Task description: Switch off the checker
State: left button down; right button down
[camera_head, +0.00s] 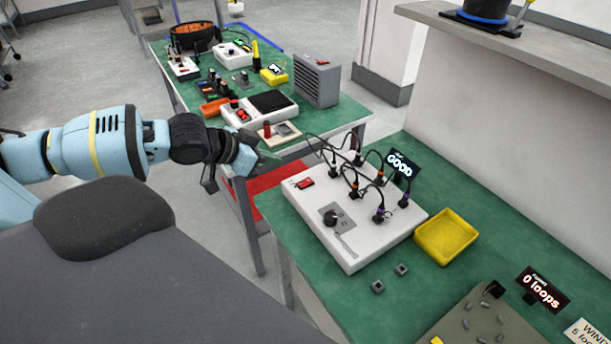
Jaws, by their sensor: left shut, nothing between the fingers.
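The checker (358,240) is a white box on the green table. It has a red rocker switch (305,183) at its back left corner and a dark knob (331,217) on its top. Several black cables with coloured plugs stand in its top. A small black display (400,165) reading "GOOD" stands at its back right edge. My left gripper (258,152) is shut and empty, in the air to the left of and behind the red switch, apart from the checker. Which way the switch is set is too small to tell. My right gripper is not in view.
A yellow tray (447,237) stands to the checker's right, with two small grey parts in front. A board with pegs and a "0 loops" display (543,289) sit at lower right. A second green table (330,128) behind holds several devices. A grey shelf (520,45) overhangs at upper right.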

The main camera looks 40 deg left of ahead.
pick_arm(q)
jog(key=b, duration=0.1)
send_over(307, 182)
jog(key=s, duration=0.2)
jog(key=f, duration=0.4)
jog(key=a+f, duration=0.1)
jog(key=f, duration=0.4)
jog(key=shift+w+d, duration=0.15)
jog(key=shift+w, duration=0.15)
jog(key=shift+f, duration=0.6)
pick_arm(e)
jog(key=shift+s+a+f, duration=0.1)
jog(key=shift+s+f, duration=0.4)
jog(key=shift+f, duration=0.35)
pick_arm(q)
jog(key=shift+w+f, duration=0.1)
jog(key=shift+f, duration=0.1)
jog(key=shift+d, duration=0.1)
jog(key=shift+w+d+r, duration=0.25)
jog(key=shift+w+r, duration=0.05)
jog(key=shift+w, duration=0.4)
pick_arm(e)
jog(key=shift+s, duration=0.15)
